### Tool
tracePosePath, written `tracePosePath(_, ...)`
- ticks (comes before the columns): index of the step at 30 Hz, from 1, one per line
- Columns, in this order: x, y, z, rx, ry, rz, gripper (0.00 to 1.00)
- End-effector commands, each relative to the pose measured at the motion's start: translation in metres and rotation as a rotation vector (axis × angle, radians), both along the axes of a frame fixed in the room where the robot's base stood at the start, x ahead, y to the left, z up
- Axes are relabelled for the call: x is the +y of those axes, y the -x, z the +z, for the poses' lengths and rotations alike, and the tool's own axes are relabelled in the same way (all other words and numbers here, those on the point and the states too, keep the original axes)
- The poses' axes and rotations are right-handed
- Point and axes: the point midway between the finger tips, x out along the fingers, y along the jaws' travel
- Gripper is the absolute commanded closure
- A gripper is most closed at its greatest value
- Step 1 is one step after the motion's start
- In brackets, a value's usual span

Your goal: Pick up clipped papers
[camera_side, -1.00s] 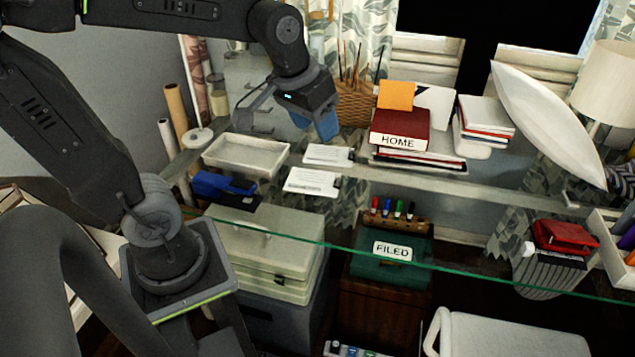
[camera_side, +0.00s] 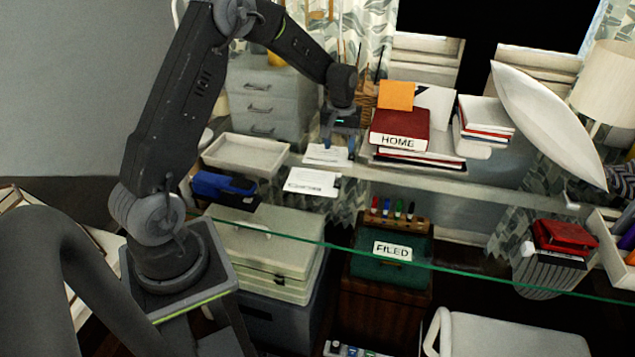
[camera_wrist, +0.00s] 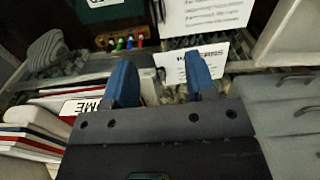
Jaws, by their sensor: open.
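Two sets of white printed papers lie on the glass desk. The back papers (camera_side: 322,155) sit just under and beside my gripper (camera_side: 339,148). The front papers (camera_side: 312,182) lie nearer the desk's front edge. In the wrist view, the back papers (camera_wrist: 213,58) show partly behind the right blue fingertip, and the front papers (camera_wrist: 203,15) show beyond them. My gripper (camera_wrist: 160,72) is open and empty, its blue fingers pointing down. The right finger overlaps the back papers in view; whether it touches them I cannot tell. The clips are hard to make out.
A white tray (camera_side: 243,156) stands left of the papers, with a blue stapler (camera_side: 222,186) in front of it. The red HOME book (camera_side: 399,128) and stacked books stand close on the right. A wicker basket (camera_side: 366,100) is behind my gripper.

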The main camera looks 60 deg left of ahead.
Motion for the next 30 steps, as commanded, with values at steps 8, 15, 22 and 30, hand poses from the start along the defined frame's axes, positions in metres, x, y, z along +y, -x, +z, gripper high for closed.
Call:
tracePosePath(8,-0.001,0.000,-0.051,0.003,0.002,-0.002,0.49)
tracePosePath(15,-0.001,0.000,-0.067,0.002,0.001,-0.003,0.49)
tracePosePath(22,0.000,-0.001,-0.101,0.003,0.002,-0.003,0.49)
tracePosePath(30,0.000,-0.002,-0.113,-0.001,0.001,-0.003,0.49)
